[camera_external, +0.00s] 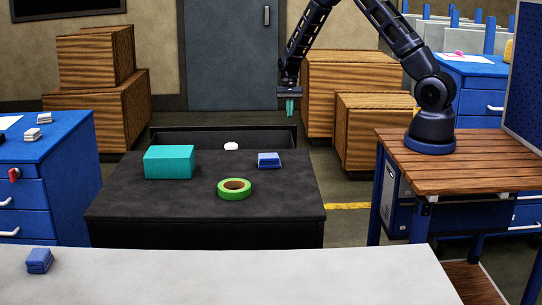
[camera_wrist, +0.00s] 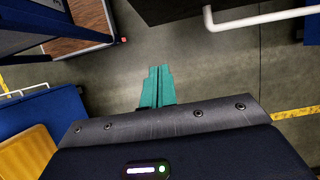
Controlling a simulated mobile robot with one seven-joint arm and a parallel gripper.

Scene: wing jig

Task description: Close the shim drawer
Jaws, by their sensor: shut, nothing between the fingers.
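The shim drawer (camera_external: 275,138) is a dark drawer standing open from the far side of a black-topped cabinet (camera_external: 120,205). A small white item (camera_external: 231,146) shows inside it; the drawer's outer face is hidden in the external view. My gripper (camera_external: 290,112) has teal fingers pointing down, just beyond the drawer's far edge near its right end. The fingers are together and empty, as the wrist view also shows (camera_wrist: 156,88). In the wrist view a white bar handle (camera_wrist: 260,17) beside a dark panel (camera_wrist: 180,8) lies at upper right, apart from the fingers; it appears to be the drawer's handle.
On the cabinet top are a teal box (camera_external: 168,162), a green tape roll (camera_external: 235,189) and a blue block-like item (camera_external: 269,160). Wooden crates (camera_external: 350,75) stand behind. My arm's base sits on a wooden bench (camera_external: 470,155). Open floor lies beyond the drawer.

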